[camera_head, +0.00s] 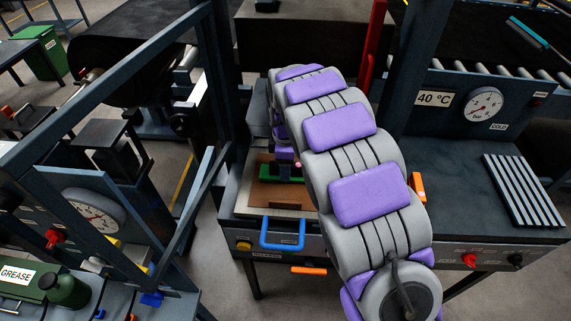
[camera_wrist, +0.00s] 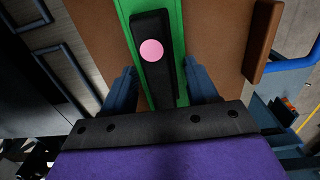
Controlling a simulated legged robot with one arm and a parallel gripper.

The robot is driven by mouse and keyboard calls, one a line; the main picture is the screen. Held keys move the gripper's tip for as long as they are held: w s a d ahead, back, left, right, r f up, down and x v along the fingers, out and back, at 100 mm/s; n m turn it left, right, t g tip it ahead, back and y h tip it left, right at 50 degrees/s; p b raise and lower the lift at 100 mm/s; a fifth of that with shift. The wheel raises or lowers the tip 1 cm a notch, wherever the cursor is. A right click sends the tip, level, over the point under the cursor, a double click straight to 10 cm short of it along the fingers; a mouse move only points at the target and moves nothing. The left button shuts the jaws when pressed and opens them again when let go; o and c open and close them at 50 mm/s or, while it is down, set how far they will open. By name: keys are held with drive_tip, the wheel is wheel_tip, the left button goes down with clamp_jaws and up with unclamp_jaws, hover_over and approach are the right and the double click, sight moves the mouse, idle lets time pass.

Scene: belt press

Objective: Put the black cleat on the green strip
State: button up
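The green strip (camera_wrist: 180,30) runs lengthwise over a brown board in the wrist view. The black cleat (camera_wrist: 152,30), a long dark bar with a pink dot on top, lies along the strip and appears to rest on it. My gripper (camera_wrist: 163,78) is open, with one blue-grey finger on each side of the cleat's near end and a gap showing on both sides. In the head view the green strip (camera_head: 273,180) shows at the press, below my gripper (camera_head: 285,160); my arm hides much of this area.
A blue handle (camera_head: 282,234) projects at the front of the press, also in the wrist view (camera_wrist: 295,63). A brown block (camera_wrist: 263,40) stands right of the strip. A ridged grey plate (camera_head: 523,190) lies on the right bench top. A dark frame (camera_head: 110,80) stands at left.

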drive_tip(key=shift+o, duration=0.6)
wheel_tip(320, 180, up, 17)
drive_tip(key=p, duration=0.2)
drive_tip(key=shift+p, duration=0.3)
drive_tip(key=shift+a+r, duration=0.1)
drive_tip(key=shift+a, duration=0.05)
